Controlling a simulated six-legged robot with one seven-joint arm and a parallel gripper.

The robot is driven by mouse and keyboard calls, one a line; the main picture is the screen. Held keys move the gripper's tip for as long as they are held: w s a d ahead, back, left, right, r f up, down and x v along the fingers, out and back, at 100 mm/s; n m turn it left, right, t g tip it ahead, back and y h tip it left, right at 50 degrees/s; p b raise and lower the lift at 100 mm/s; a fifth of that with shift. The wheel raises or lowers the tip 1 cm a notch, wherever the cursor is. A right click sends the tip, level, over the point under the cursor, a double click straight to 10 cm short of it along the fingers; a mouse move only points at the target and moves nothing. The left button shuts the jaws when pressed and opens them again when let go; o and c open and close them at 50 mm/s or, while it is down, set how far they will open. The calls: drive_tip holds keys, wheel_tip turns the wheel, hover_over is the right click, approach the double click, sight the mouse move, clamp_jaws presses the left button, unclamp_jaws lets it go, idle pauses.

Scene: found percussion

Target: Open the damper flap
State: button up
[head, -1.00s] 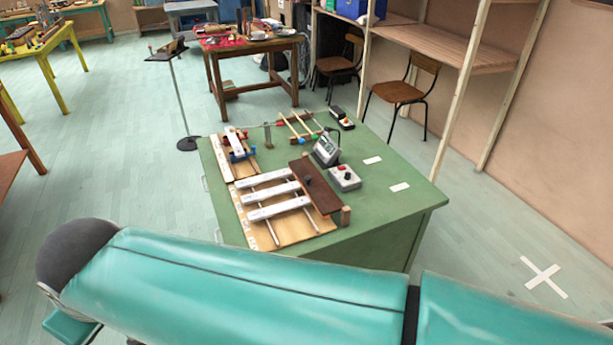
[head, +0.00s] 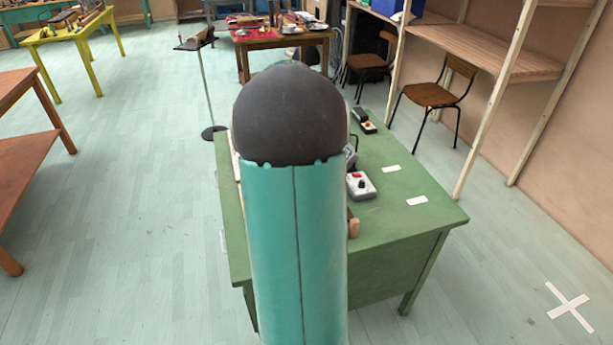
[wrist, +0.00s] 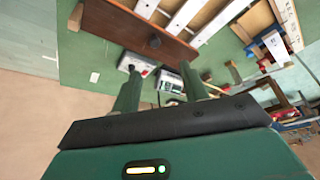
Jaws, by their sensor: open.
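The damper flap is probably the dark reddish-brown board (wrist: 120,24) with a small dark knob (wrist: 154,42); it lies across the ends of pale bars (wrist: 185,14) in the upper part of the wrist view. My gripper (wrist: 160,71) is open, its two green fingers apart and nothing between them. In the wrist picture the fingertips are just below the flap and its knob; the gap in depth is hard to judge.
The green desk (head: 400,222) carries a white control box (head: 361,186) with a red button. In the wrist view the box (wrist: 137,65) and a grey meter (wrist: 170,82) lie near the fingertips. A wooden block (head: 353,228) stands at the desk's near edge.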

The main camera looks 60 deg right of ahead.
drive_tip(key=x, duration=1)
drive_tip(key=s+x, duration=0.1)
drive_tip(key=x, duration=0.4)
drive_tip(key=shift+s+d+r, duration=0.15)
drive_tip(key=shift+d+r, duration=0.05)
drive_tip(key=shift+d, duration=0.2)
clamp_jaws()
